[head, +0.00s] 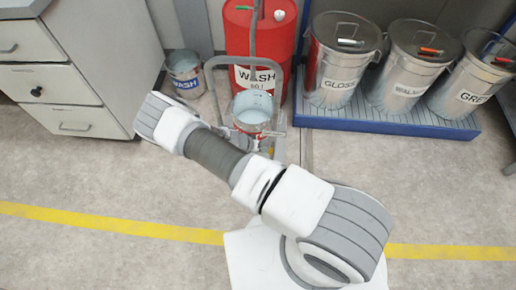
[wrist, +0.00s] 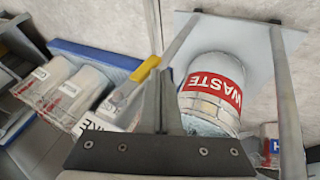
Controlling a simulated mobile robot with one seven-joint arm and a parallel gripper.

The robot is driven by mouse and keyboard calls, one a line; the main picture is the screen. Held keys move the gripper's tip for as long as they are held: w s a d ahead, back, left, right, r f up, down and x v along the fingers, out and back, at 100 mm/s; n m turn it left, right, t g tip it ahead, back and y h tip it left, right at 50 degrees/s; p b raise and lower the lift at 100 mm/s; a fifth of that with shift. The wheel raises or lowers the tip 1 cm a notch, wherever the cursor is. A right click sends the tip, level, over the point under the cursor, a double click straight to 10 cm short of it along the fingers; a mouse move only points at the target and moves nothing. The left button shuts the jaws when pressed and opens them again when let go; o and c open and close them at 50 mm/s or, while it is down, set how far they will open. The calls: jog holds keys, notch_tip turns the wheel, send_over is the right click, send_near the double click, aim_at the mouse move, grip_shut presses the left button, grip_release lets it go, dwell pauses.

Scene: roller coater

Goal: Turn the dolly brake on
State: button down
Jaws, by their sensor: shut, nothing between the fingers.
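The dolly's grey tube frame (head: 240,61) stands upright in the head view, with a bucket (head: 252,112) on the dolly behind my arm. In the wrist view the bucket (wrist: 212,88) has a red WASTE label and stands between two frame tubes on a pale plate (wrist: 255,35). A grey bar with a yellow end (wrist: 146,68) lies just left of my fingertips. A white tag ending in "KE" (wrist: 97,124) is beside it, partly hidden. My gripper (wrist: 165,75) is shut and empty; touching or apart from the yellow end, I cannot tell. The head view hides it.
A red WASH drum (head: 258,45) stands behind the dolly, a small WASH can (head: 185,72) to its left. Several lidded bins, including GLOSS (head: 342,62), stand on a blue pallet (head: 385,124) at right. White drawers (head: 75,70) stand at left. The front floor is open.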

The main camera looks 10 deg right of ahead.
jog(key=b, duration=0.1)
jog(key=d+h+b, duration=0.1)
jog(key=b, duration=0.1)
jog(key=shift+s+d+f+g+h+b, duration=0.25)
jog(key=shift+d+f+g+h+b, duration=0.05)
jog(key=shift+h, duration=0.1)
dwell(0.5)
